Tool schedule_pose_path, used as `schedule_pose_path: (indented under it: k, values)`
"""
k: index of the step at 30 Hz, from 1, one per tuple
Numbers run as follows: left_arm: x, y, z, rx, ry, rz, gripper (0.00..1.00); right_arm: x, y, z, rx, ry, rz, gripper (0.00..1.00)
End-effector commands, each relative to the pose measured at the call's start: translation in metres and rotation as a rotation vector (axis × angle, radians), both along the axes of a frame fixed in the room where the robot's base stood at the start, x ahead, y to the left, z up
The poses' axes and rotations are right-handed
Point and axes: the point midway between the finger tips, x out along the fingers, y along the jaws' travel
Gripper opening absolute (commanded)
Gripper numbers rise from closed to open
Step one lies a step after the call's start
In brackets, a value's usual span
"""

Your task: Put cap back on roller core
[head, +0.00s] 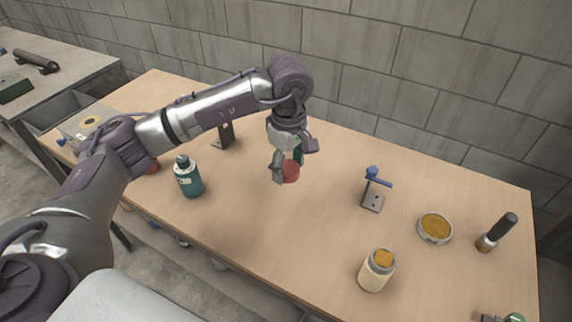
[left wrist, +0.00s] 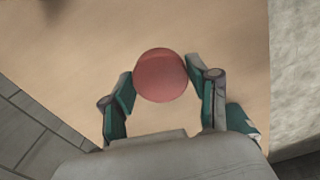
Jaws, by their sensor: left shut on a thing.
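My left gripper (head: 287,170) hangs over the middle of the wooden table, pointing down. It is shut on a round red cap (head: 291,172). In the left wrist view the red cap (left wrist: 160,75) sits between the two teal-padded fingertips, its round face showing. The gap between cap and tabletop is hard to judge. I cannot tell for sure which thing is the roller core; a reddish piece (head: 151,166) shows partly behind my left arm. My right gripper is not in view.
A teal bottle (head: 189,178) and dark bracket (head: 222,138) stand left of the gripper. To the right are a blue-topped stand (head: 373,195), a jar (head: 375,272), an amber-filled round dish (head: 435,228) and a black-handled tool (head: 497,232). A block wall runs behind.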

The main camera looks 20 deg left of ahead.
Motion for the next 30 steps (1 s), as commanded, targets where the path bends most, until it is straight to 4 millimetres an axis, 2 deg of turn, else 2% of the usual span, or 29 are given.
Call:
schedule_pose_path:
  k: [4, 7, 11, 15, 19, 24, 30]
  values:
    - [-0.002, 0.0, -0.001, 0.001, 0.0, -0.022, 0.46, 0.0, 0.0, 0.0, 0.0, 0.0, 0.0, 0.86]
    - [-0.014, -0.001, -0.003, 0.003, -0.004, -0.148, 0.46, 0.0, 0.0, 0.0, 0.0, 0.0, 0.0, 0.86]
    - [-0.047, -0.006, -0.008, 0.009, -0.01, -0.48, 0.46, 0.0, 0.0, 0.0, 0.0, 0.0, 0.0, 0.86]
    - [-0.09, -0.011, -0.014, 0.008, -0.006, -0.881, 0.46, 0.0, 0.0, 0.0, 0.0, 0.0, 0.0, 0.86]
    - [-0.121, -0.013, -0.017, 0.004, -0.002, -1.157, 0.46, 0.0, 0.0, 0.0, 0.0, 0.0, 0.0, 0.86]
    - [-0.136, -0.014, -0.018, 0.0, 0.0, -1.296, 0.46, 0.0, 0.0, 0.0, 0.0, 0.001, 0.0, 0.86]
    - [-0.136, -0.014, -0.018, 0.0, 0.0, -1.298, 0.46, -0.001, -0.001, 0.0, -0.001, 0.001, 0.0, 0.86]
